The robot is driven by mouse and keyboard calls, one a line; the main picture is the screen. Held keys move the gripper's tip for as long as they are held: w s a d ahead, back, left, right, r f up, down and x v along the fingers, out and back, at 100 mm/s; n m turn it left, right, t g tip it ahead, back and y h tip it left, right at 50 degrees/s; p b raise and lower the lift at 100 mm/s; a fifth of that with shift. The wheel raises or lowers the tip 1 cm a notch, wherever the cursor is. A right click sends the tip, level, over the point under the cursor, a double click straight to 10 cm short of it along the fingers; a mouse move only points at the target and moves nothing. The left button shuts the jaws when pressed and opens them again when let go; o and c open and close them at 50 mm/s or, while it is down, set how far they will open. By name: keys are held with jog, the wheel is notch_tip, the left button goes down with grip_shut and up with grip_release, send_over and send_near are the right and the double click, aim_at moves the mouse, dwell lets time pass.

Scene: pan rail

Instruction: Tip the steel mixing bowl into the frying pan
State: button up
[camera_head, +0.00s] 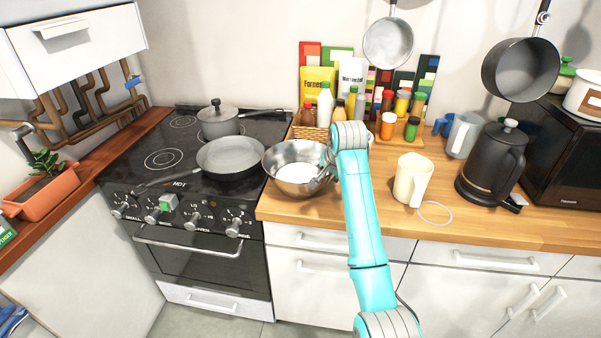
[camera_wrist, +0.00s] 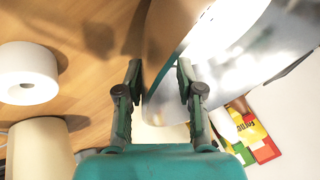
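The steel mixing bowl (camera_head: 284,157) stands upright on the wooden counter beside the stove, with something white inside. The dark frying pan (camera_head: 230,156) sits on the stove just left of the bowl, its handle pointing toward the front left; it looks empty. My gripper (camera_head: 325,173) is at the bowl's right side, partly hidden by my arm. In the wrist view, my gripper's fingers (camera_wrist: 159,68) are apart, with the bowl's shiny wall (camera_wrist: 215,65) reaching between and beyond them. I see no clear contact of both fingers with the bowl.
A lidded pot (camera_head: 219,122) stands behind the pan. Bottles and spice jars (camera_head: 388,125) stand behind the bowl. A cream jug (camera_head: 411,180) and a black kettle (camera_head: 493,165) stand to the right. Counter between bowl and jug is partly clear.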

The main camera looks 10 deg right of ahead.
grip_shut()
jog(key=shift+r, duration=1.65)
dwell(0.6)
jog(key=shift+r, duration=3)
